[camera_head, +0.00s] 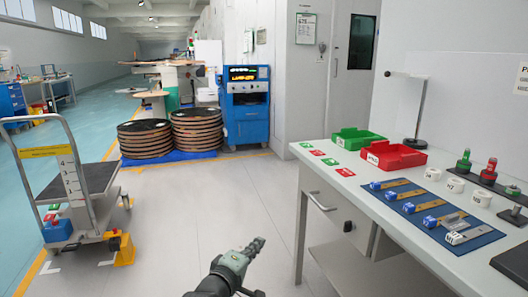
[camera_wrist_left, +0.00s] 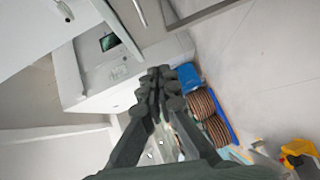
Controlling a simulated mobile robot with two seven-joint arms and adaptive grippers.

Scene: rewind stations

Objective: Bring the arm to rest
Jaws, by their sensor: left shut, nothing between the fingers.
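My left gripper (camera_head: 254,246) reaches in at the bottom middle of the head view, over open floor left of the workbench. Its fingers are shut and empty. In the left wrist view its two dark fingers (camera_wrist_left: 160,85) meet, with nothing between them. The gripper is apart from the bench and the cart. My right gripper shows in neither view.
A white workbench (camera_head: 345,181) with a drawer stands at the right, bearing a green bin (camera_head: 357,139), a red bin (camera_head: 394,155) and a blue mat (camera_head: 470,240). A cart (camera_head: 84,182) stands left. Reel stacks (camera_head: 197,130) and a blue cabinet (camera_head: 246,118) stand behind. The floor between is clear.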

